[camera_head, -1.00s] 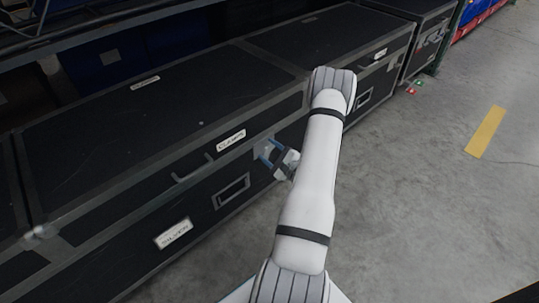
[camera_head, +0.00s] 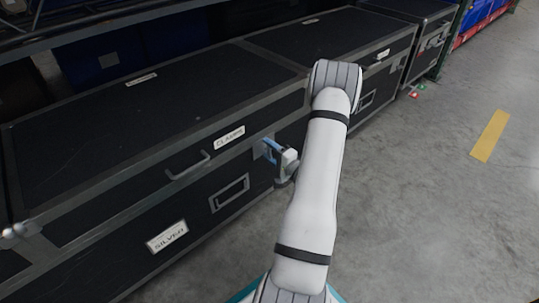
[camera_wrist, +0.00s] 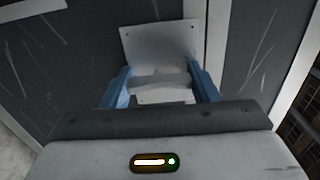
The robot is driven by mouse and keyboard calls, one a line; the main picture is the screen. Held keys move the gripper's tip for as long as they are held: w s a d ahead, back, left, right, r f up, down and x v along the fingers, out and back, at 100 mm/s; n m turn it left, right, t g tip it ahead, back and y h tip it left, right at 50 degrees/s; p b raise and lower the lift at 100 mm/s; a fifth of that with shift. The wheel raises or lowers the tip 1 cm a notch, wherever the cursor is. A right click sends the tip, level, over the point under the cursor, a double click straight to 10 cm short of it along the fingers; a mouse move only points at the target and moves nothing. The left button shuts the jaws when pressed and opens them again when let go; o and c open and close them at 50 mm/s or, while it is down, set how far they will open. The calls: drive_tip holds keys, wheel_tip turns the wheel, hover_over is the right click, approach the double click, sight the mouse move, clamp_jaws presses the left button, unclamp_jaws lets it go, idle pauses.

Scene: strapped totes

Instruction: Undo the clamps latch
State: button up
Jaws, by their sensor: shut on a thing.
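The black case labelled CLAMPS (camera_head: 90,176) has grey metal edging and stands left of my arm. Its latch (camera_wrist: 162,62) is a pale metal plate with a crossbar low on it, on the dark case front in the wrist view. My gripper (camera_wrist: 161,90) has blue fingers, one at each side of the latch's lower part, and is shut on the latch. In the head view my gripper (camera_head: 270,150) is at the case front, right of the CLAMPS label (camera_head: 229,138). The fingers hide most of the latch there.
A handle (camera_head: 188,167) and a SILVER label (camera_head: 167,237) are on the case front. Another black case (camera_head: 330,35) stands behind to the right. The grey floor at right is open, with a yellow stripe (camera_head: 490,136).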

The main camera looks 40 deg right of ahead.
idle(0.4)
drive_tip(key=o, duration=1)
drive_tip(key=s, duration=0.2)
drive_tip(key=s+p, duration=0.1)
drive_tip(key=s, duration=0.2)
drive_tip(key=s+p, duration=0.1)
drive_tip(key=s, duration=0.1)
drive_tip(key=shift+s+d, duration=0.25)
drive_tip(key=shift+s, duration=0.15)
